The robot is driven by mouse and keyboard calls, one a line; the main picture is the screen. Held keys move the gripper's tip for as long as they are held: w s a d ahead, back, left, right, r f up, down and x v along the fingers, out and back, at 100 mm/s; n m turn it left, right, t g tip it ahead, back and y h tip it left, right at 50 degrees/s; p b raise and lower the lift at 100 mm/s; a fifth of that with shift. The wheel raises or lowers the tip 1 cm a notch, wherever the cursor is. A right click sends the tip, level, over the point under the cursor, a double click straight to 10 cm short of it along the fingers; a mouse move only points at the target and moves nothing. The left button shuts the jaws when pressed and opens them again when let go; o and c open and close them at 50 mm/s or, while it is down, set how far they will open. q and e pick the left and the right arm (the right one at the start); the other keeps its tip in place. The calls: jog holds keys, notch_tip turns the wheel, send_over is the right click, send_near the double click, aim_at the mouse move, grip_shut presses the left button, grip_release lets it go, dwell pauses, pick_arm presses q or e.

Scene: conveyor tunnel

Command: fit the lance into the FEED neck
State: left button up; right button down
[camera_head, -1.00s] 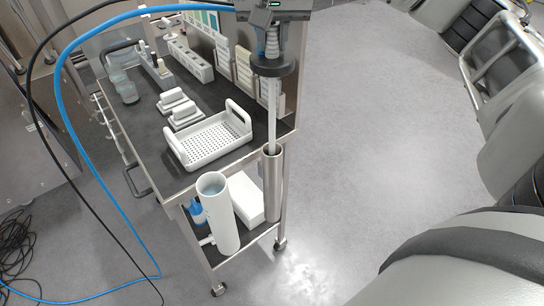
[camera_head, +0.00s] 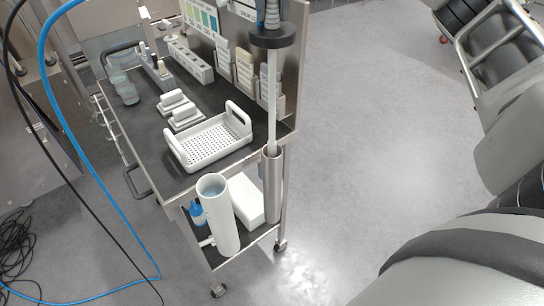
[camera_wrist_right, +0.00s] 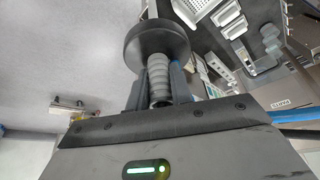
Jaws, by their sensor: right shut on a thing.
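The lance is a thin pale rod (camera_head: 271,100) with a black disc (camera_head: 272,37) and a grey ribbed grip above it. It stands nearly upright, its lower end hidden inside a metal tube (camera_head: 272,185) at the cart's front right corner. My right gripper (camera_head: 271,12) is at the top edge of the head view, mostly cut off. In the right wrist view my right gripper (camera_wrist_right: 160,88) is shut around the ribbed grip (camera_wrist_right: 158,72), just behind the black disc (camera_wrist_right: 157,45). My left gripper is not in view. I cannot make out the FEED neck.
The cart top (camera_head: 150,150) carries a white perforated basket (camera_head: 210,143), white blocks and bottles. A white open cylinder (camera_head: 222,220) stands beside the metal tube. A blue hose (camera_head: 58,130) and black cable hang at left.

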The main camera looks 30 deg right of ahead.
jog(key=shift+r, duration=2.35)
